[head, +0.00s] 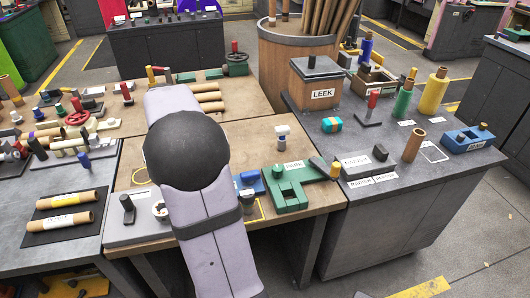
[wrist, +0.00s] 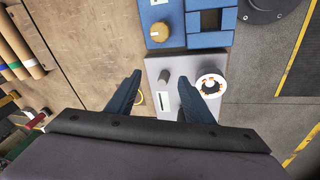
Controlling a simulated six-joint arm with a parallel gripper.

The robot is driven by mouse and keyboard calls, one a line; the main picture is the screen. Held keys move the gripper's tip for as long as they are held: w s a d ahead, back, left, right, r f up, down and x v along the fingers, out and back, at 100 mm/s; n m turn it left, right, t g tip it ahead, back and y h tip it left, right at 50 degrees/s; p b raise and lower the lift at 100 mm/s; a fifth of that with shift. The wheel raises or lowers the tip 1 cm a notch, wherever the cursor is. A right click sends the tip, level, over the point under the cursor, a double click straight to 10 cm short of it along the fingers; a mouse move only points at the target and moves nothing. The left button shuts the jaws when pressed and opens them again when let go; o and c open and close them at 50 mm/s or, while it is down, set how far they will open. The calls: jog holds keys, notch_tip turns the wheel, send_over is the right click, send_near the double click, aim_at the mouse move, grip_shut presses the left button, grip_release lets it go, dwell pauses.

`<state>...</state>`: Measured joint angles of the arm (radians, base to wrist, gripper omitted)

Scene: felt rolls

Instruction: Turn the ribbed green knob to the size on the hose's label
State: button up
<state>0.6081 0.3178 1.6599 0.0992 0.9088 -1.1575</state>
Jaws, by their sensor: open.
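My gripper (wrist: 159,85) is open in the wrist view, its two dark fingers apart and nothing between them. Below and just beyond the fingertips lies a grey plate with a short dark knob (wrist: 164,76), a pale label strip (wrist: 164,101) and a white disc with orange marks (wrist: 210,86). The fingers look above the plate, not touching the knob. I cannot make out green or ribs on this knob. In the head view my arm hides the gripper. A dark upright post (head: 127,208) stands on a grey plate left of my arm. I cannot identify the hose or its label.
A blue unit with a yellow-brown knob (wrist: 159,32) borders the grey plate. In the head view, a green fixture (head: 288,190) sits right of my arm. Labelled tan rolls (head: 65,219) lie on a dark mat at left. A wooden box marked LEEK (head: 318,82) stands behind.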

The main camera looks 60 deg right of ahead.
jog(key=s+d+r+m+g+p, duration=0.1)
jog(key=s+d+p, duration=0.15)
jog(key=d, duration=0.35)
jog(key=s+d+m+p, duration=0.2)
jog(key=s+d, duration=0.2)
jog(key=d, duration=0.2)
jog(key=m+g+y+p, duration=0.1)
jog(key=m+g+p, duration=0.15)
jog(key=p, duration=0.25)
send_over(278, 167)
jog(key=shift+w+a+f+t, duration=0.1)
jog(key=shift+w+f+t, duration=0.1)
jog(key=shift+f, duration=0.3)
jog(key=shift+w+a+f+t, duration=0.1)
jog(key=shift+f+t, duration=0.05)
jog(key=shift+f, duration=0.35)
jog(key=shift+s+d+f, duration=0.15)
jog(key=shift+s, duration=0.2)
jog(key=shift+f+p, duration=1.2)
jog(key=shift+f, duration=2.45)
jog(key=c, duration=1)
